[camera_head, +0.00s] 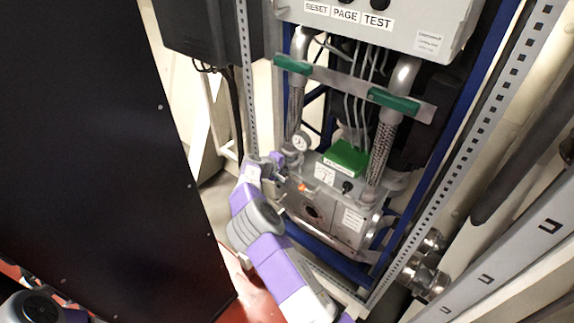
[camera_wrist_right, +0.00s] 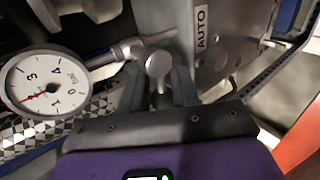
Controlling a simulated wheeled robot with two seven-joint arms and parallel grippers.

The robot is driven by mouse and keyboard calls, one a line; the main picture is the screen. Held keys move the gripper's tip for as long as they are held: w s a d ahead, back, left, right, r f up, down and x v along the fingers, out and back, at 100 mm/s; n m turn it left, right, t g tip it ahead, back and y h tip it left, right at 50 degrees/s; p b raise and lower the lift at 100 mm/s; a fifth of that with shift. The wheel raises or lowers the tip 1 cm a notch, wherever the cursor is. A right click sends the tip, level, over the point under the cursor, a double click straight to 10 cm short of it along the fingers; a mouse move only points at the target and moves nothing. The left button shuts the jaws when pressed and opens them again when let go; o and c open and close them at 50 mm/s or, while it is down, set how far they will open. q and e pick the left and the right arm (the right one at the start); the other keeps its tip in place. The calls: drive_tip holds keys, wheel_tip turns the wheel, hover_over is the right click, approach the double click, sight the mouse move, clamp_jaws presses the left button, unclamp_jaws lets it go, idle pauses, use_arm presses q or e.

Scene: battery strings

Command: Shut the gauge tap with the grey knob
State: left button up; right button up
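The pressure gauge (camera_head: 301,142) is a small white dial on the pipework at the left of the grey unit. In the right wrist view the gauge (camera_wrist_right: 46,82) is large at the left, with a red needle at the low end of its bar scale. The round grey knob (camera_wrist_right: 158,64) of the tap is right of the gauge, on a short pipe. My right gripper (camera_wrist_right: 159,80) has its two fingers apart, one on each side of the knob; whether they press on it I cannot tell. In the head view the right gripper (camera_head: 280,165) is beside the gauge. My left gripper is not in view.
The grey unit (camera_head: 312,205) with a green block (camera_head: 347,158) and braided hoses stands inside a blue-framed rack. A perforated rail (camera_head: 247,90) stands close behind my right gripper. A large black panel (camera_head: 100,150) fills the left. An "AUTO" label (camera_wrist_right: 202,28) is on the unit.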

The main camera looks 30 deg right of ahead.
drive_tip(key=o, duration=0.3)
drive_tip(key=shift+w, duration=0.15)
drive_tip(key=shift+a, duration=0.1)
drive_tip(key=v, duration=0.7)
drive_tip(key=shift+a+r+p, duration=0.15)
drive_tip(key=shift+r+p, duration=0.1)
drive_tip(key=shift+p, duration=0.1)
drive_tip(key=shift+f, duration=0.1)
